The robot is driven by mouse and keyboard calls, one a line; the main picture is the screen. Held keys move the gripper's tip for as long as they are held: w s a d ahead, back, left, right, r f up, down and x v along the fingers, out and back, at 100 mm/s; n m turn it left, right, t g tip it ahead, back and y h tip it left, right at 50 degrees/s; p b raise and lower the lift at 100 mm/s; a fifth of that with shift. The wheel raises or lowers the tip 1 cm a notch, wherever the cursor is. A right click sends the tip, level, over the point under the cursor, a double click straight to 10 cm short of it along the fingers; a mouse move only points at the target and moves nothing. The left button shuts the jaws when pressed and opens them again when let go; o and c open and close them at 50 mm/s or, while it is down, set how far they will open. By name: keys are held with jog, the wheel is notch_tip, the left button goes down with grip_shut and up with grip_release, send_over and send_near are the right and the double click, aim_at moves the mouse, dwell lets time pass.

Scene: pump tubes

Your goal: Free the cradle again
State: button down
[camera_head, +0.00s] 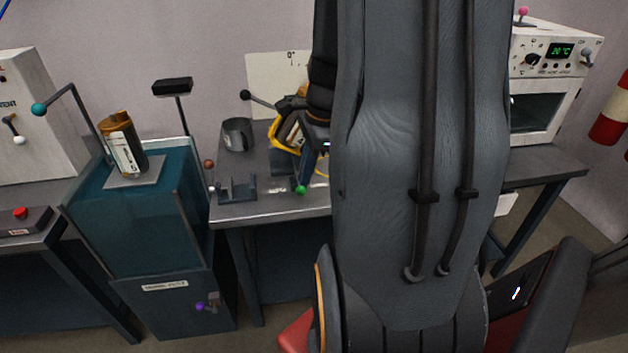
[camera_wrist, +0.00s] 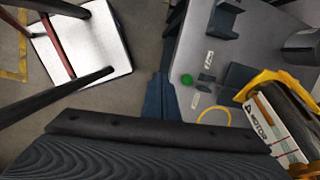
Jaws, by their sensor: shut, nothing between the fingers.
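A dark bracket with uprights (camera_head: 237,188), which looks like the cradle, stands near the table's front left corner. It also shows at the top of the wrist view (camera_wrist: 226,20), with nothing seen in it. My gripper (camera_head: 306,176) is over the table, right of the bracket and apart from it. In the wrist view its dark blue fingers (camera_wrist: 160,80) are together and hold nothing. A green knob (camera_wrist: 186,79) lies close beside the fingertips in that picture; contact cannot be told. A part labelled MOTOR (camera_wrist: 275,128) sits in a yellow frame (camera_wrist: 268,77); my arm partly hides it in the head view.
A dark cup (camera_head: 238,134) stands behind the bracket. A labelled canister with an orange-brown top (camera_head: 122,145) stands tilted on the teal glass cabinet (camera_head: 135,220) at left. A white oven (camera_head: 545,95) stands at right. My arm hides the table's middle.

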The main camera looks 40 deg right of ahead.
jog(key=s+d+m+t, duration=0.1)
jog(key=s+d+m, duration=0.1)
jog(key=d+m, duration=0.65)
jog(key=shift+n, duration=0.35)
jog(key=x, duration=0.3)
jog(key=w+x, duration=0.1)
jog(key=x, duration=0.2)
jog(key=w+p+x, duration=0.1)
jog(key=x, duration=0.3)
jog(key=shift+w+a+r, duration=0.2)
jog(key=shift+a+r, duration=0.05)
jog(key=shift+w+a+f, duration=0.15)
jog(key=shift+w+a, duration=0.1)
jog(key=shift+w, duration=0.35)
